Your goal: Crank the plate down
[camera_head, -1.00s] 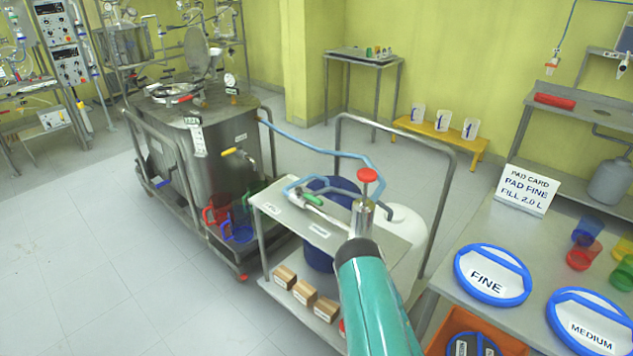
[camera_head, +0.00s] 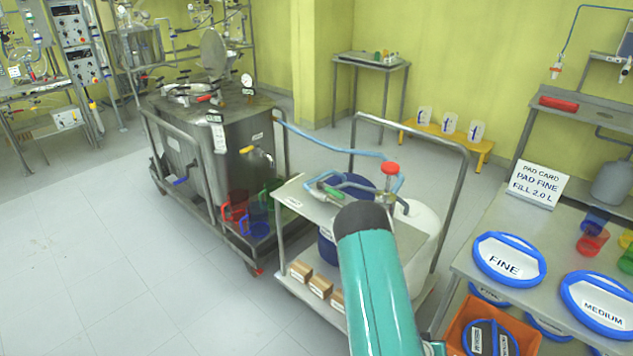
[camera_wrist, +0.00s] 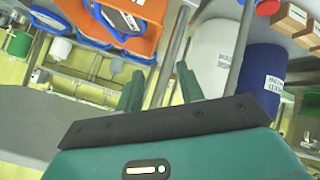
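A steel vessel (camera_head: 238,134) stands on a wheeled frame at the left of the head view, its round lid (camera_head: 213,46) raised. Red-ended handles (camera_head: 204,98) lie on its top, a yellow-handled valve (camera_head: 246,150) is on its front and a blue handle (camera_head: 181,181) is low on its left side. I cannot tell which part is the crank or the plate. My teal arm fills the bottom middle of the head view and hides my gripper there. In the wrist view my gripper (camera_wrist: 158,88) has its two green fingers apart, with nothing between them.
A steel trolley (camera_head: 290,195) with a red knob (camera_head: 390,168), hose and drums stands behind my arm. At right, a bench (camera_head: 470,250) holds blue-rimmed FINE (camera_head: 508,260) and MEDIUM (camera_head: 603,301) pads above an orange crate (camera_head: 460,330). The left floor is clear.

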